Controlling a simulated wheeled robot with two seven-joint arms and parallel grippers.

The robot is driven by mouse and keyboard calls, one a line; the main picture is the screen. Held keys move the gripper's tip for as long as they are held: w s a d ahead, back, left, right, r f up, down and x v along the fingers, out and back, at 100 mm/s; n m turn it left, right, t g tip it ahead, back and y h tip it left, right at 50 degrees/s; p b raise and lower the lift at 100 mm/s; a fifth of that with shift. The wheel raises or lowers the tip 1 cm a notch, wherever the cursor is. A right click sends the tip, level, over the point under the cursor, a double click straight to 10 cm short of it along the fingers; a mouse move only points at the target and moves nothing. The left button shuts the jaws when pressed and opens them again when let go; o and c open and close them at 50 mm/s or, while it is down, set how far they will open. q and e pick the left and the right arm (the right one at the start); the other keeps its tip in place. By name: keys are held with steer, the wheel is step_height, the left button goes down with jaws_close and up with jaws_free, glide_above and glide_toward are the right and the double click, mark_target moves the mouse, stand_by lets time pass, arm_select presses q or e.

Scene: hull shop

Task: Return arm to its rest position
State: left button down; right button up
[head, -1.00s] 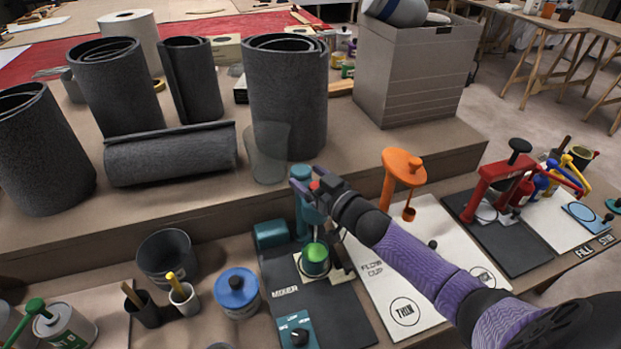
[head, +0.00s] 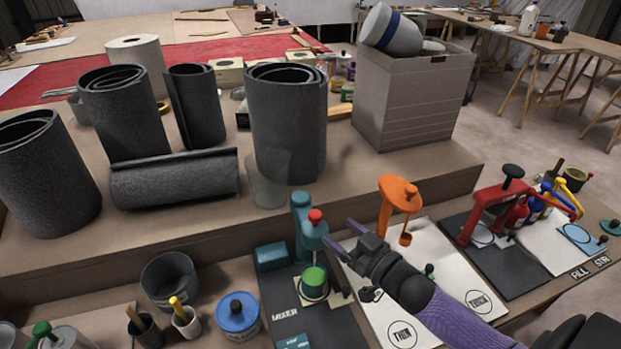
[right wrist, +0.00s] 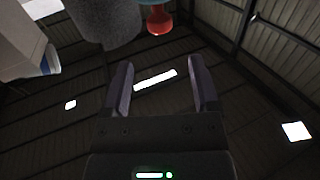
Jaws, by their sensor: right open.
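My right gripper (head: 353,238) is in the head view, above the white flow-cup mat (head: 445,240) and just right of the teal mixer (head: 303,215) with its red knob (head: 315,215). Its two fingers are apart with nothing between them, as the right wrist view (right wrist: 160,90) also shows. The wrist camera looks up at the dark roof, with the red knob at the top. A cup with green contents (head: 315,280) stands under the mixer head. My purple right arm comes in from the lower right. My left gripper is not in view.
An orange flow-cup stand (head: 399,195) rises close behind my right gripper. A red press (head: 490,205) stands further right. A blue-lidded can (head: 238,313) and dark bucket (head: 170,280) are left of the mixer. Grey rolls (head: 285,130) and a grey bin (head: 405,105) stand on the raised shelf.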

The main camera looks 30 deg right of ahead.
steer(key=s+a+f+m+g+h, duration=0.1)
steer(key=s+a+f+g+h, duration=0.2)
steer(key=s+a+f+g, duration=0.45)
steer(key=s+a+r+n+g, duration=0.1)
steer(key=s+a+g, duration=0.3)
steer(key=s, duration=0.3)
steer(key=s+a+r+g, duration=0.1)
steer(key=s+a+g, duration=0.3)
steer(key=s, duration=0.2)
step_height(320, 180, down, 17)
steer(key=s, duration=0.2)
steer(key=s+d+f+g, duration=0.2)
steer(key=s+d+f, duration=0.2)
steer(key=s+f, duration=0.7)
steer(key=s, duration=0.3)
steer(key=shift+s+d+n, duration=0.15)
steer(key=shift+s+n, duration=0.05)
steer(key=shift+n, duration=0.2)
